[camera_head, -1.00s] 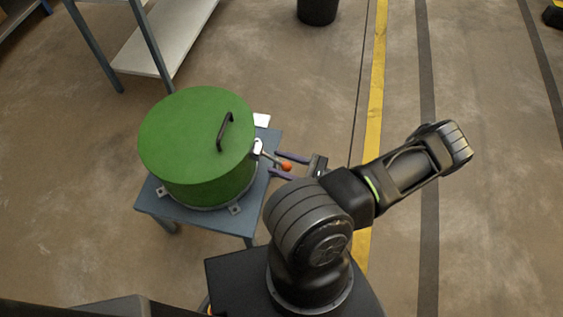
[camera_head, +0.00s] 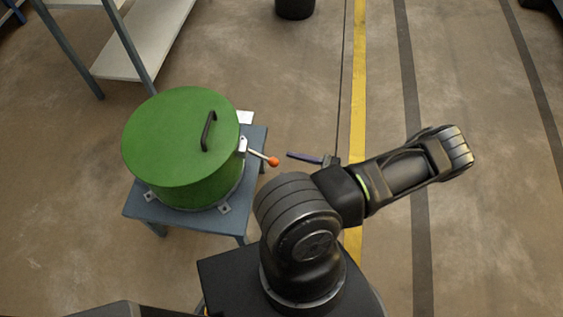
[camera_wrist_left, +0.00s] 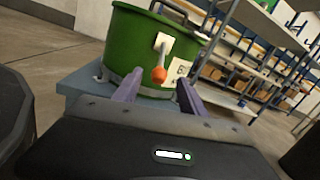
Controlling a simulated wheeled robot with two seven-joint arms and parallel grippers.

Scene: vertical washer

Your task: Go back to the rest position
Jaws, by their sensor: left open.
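The green vertical washer (camera_head: 180,150) has a closed round lid with a black handle (camera_head: 208,130). It stands on a blue-grey table (camera_head: 150,213). A lever with an orange-red ball tip (camera_head: 273,161) sticks out from its right side. My left gripper (camera_head: 300,157) is right of the ball and apart from it; one purple finger shows clearly. In the left wrist view, my left gripper (camera_wrist_left: 157,92) is open, with the ball (camera_wrist_left: 159,74) seen beyond the fingers and nothing held. The washer (camera_wrist_left: 150,40) stands behind the ball. My right gripper is not in view.
A shelf rack (camera_head: 150,35) stands behind the washer at upper left. A black bin (camera_head: 295,8) is at the top. Shelves with boxes (camera_wrist_left: 245,60) show in the left wrist view. The floor right of the yellow line (camera_head: 357,80) is largely clear.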

